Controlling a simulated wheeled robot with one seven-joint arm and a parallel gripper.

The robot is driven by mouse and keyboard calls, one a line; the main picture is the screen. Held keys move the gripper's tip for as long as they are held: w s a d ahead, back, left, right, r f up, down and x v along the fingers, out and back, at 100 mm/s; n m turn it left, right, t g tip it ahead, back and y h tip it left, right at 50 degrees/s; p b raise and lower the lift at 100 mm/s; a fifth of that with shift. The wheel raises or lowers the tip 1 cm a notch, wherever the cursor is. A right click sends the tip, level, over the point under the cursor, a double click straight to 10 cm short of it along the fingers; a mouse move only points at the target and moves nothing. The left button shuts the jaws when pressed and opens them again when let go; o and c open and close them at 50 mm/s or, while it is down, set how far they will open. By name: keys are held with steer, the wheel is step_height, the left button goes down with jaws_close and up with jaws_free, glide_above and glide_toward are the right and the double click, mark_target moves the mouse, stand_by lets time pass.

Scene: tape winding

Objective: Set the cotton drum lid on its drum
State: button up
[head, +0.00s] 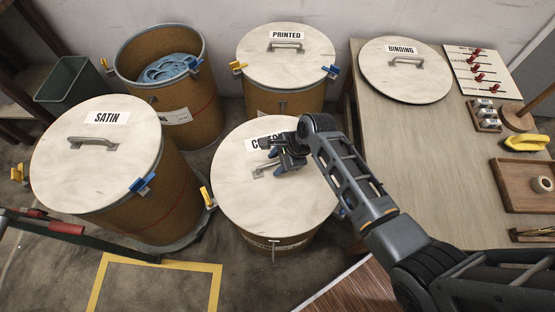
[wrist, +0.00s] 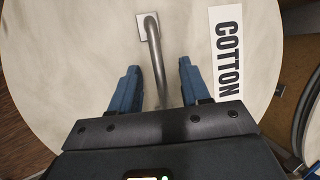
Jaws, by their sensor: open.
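The cotton drum lid (head: 300,205) is a round pale wooden disc with a grey bar handle and a label that is partly covered by my arm. It lies on top of the brown cotton drum (head: 282,248) at the front middle and looks level. In the wrist view the cotton lid (wrist: 70,60) fills most of the picture, with its COTTON label at the right. My gripper (head: 272,166) is over the lid's handle (wrist: 153,50). In the wrist view my gripper (wrist: 158,80) is open, one blue finger on each side of the handle, with gaps between.
The satin drum's lid (head: 85,165) is at the left and the printed drum's lid (head: 285,65) behind. An open drum (head: 135,82) with blue contents stands behind left. The binding lid (head: 405,85) lies on the table (head: 400,135) at the right. Blue and yellow clamps stick out from the drums.

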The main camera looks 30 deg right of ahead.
steer(key=v, duration=0.7)
steer(key=shift+r+p, duration=0.35)
steer(key=shift+p, duration=0.1)
steer(key=shift+d, duration=0.15)
steer(key=s+a+r+n+t+h, duration=0.2)
steer(key=s+n+t, duration=0.5)
steer(key=s, duration=1.1)
steer(key=s+r+n+t, duration=0.1)
steer(key=s+r+n, duration=0.3)
steer(key=r, duration=0.4)
steer(key=s+r+n+t+h, duration=0.1)
steer(key=s+r+n+t, duration=0.1)
steer(key=s+r+n, duration=0.3)
steer(key=s+r+n+t, duration=0.1)
steer(key=s+r+n, duration=0.3)
steer(key=r, duration=0.7)
steer(key=shift+s+a+r+n+t+h, duration=0.2)
steer(key=shift+r+n+t+h, duration=0.1)
steer(key=shift+n+h, duration=0.1)
